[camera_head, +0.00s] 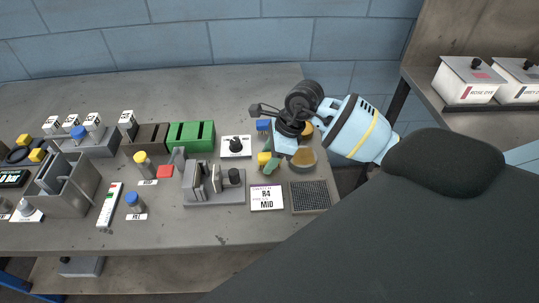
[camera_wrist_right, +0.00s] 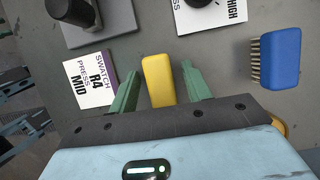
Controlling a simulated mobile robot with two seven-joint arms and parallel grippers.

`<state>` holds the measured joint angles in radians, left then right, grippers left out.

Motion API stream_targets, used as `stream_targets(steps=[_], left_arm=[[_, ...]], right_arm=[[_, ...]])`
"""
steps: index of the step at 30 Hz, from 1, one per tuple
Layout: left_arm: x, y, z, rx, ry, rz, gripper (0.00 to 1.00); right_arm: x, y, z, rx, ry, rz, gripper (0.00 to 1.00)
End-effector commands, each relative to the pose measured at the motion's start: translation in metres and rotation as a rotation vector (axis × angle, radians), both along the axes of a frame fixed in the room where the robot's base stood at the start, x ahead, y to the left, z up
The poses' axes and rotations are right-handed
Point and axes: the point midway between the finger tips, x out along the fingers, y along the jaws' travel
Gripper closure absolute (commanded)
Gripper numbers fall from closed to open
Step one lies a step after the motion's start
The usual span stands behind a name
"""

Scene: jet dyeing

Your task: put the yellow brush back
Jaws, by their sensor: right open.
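The yellow brush (camera_head: 264,158) is at the right part of the grey table, just behind the R4 MID card. In the right wrist view the yellow brush (camera_wrist_right: 158,82) lies between the two green fingers of my right gripper (camera_wrist_right: 160,69), with a gap on each side. The right gripper (camera_head: 270,162) is open in the head view, its fingers partly hidden by the wrist. The brush's bristles are hidden. A blue brush (camera_wrist_right: 281,57) lies to the right in the wrist view, also seen in the head view (camera_head: 263,125). My left gripper is out of view.
The R4 MID card (camera_head: 267,198) and a dark mesh tray (camera_head: 311,197) are near the front edge. A tan bowl (camera_head: 303,160) is right of the gripper. A HIGH card with a black knob (camera_head: 235,146) and a grey stand (camera_head: 214,198) are left.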

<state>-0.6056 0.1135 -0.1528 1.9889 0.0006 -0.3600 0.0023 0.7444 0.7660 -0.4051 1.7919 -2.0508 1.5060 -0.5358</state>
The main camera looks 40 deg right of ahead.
Motion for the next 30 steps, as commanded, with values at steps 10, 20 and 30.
stream_targets(steps=[10,20,30], left_arm=[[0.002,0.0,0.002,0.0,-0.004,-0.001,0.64],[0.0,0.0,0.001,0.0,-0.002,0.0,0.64],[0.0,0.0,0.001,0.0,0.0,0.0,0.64]], right_arm=[[-0.003,-0.007,0.022,-0.003,-0.004,-0.001,0.51],[-0.016,-0.029,0.081,-0.003,-0.003,-0.002,0.51],[-0.024,-0.039,0.113,-0.001,0.001,0.0,0.51]])
